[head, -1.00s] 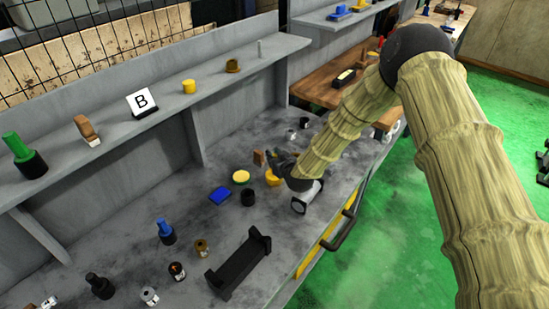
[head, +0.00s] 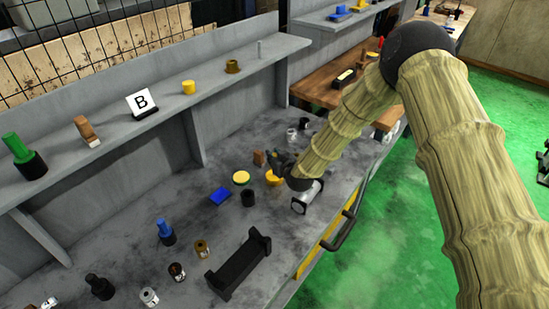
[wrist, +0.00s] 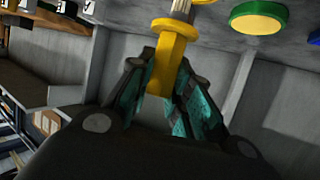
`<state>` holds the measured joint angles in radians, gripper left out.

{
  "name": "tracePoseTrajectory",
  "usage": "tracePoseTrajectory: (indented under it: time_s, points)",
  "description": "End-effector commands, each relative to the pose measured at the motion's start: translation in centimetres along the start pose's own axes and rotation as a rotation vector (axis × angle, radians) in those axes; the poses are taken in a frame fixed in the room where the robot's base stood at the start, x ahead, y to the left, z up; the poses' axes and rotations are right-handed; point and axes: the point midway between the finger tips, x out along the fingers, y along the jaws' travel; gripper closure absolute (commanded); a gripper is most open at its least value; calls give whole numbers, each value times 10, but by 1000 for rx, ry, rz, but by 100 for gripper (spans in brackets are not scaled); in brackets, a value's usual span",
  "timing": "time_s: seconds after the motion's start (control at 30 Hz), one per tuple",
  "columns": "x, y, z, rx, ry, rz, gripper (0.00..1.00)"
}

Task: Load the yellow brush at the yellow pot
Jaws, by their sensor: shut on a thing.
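The yellow brush (wrist: 167,65) is between the two fingers of my gripper (wrist: 160,100) in the wrist view. Its handle is clasped, and its metal neck points toward the top edge, where its tip is cut off. In the head view the brush shows as a small yellow patch (head: 274,179) beside my gripper (head: 277,166), low over the grey bench. The yellow pot (head: 241,177), a round green-sided pot with yellow inside, stands on the bench just left of the gripper. It also shows at the top right of the wrist view (wrist: 258,19). Brush and pot are apart.
A brown block (head: 259,158) is just behind the gripper. A black cradle (head: 240,264) lies in front. A grey shelf (head: 215,75) runs along the back of the bench.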

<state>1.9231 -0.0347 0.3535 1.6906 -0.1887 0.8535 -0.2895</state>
Motion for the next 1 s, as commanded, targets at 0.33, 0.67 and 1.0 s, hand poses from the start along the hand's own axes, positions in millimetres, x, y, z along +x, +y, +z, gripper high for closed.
tracePoseTrajectory:
  time_s: [0.33,0.67,1.0]
  points:
    - [-9,0,-23,0,2,0,100]
    - [-16,0,-41,0,2,1,100]
    - [-24,0,-58,0,3,1,100]
